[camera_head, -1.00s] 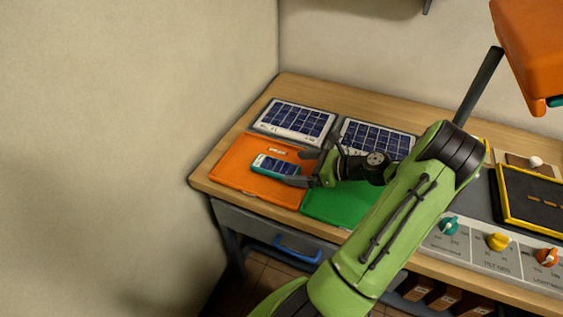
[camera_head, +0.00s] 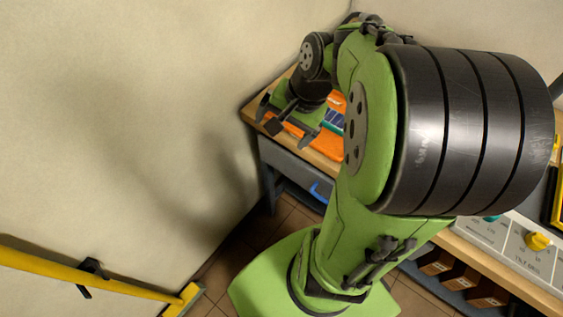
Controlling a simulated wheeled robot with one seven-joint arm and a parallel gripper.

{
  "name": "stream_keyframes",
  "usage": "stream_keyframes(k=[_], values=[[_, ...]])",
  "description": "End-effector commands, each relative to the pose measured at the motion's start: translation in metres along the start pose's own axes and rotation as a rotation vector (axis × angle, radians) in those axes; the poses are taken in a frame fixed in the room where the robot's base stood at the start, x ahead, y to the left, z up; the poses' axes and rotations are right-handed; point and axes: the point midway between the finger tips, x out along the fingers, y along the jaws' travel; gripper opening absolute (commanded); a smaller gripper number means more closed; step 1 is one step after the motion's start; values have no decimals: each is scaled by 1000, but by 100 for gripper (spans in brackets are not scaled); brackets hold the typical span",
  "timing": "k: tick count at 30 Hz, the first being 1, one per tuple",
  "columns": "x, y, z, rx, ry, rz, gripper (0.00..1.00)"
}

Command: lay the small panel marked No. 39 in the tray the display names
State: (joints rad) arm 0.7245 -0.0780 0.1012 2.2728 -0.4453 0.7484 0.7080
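A small panel (camera_head: 333,120) with a teal rim and dark blue cells lies on the orange tray (camera_head: 326,148), partly hidden by my arm. No number can be read on it. My gripper (camera_head: 287,126) is over the left front corner of the table, to the left of the small panel and apart from it. No readable display is in view.
My arm covers most of the wooden table (camera_head: 316,159). A grey control panel (camera_head: 512,250) with a yellow knob (camera_head: 538,241) is at the right. A yellow rail (camera_head: 60,268) runs along the left wall. Tiled floor shows below.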

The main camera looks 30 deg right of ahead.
Motion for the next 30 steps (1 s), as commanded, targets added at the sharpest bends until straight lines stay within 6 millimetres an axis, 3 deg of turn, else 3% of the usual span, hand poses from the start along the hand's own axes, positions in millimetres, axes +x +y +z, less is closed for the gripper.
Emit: stream_keyframes(k=[1,3,6,9,20,26,30], values=[[-15,-8,30,-206,57,28,98],[-34,-6,64,-468,124,57,98],[-55,7,98,-767,198,67,98],[-65,21,114,-950,241,61,98],[-71,27,119,-1031,259,59,98],[-106,14,119,-1030,259,58,98],[-107,13,119,-1030,260,58,98]])
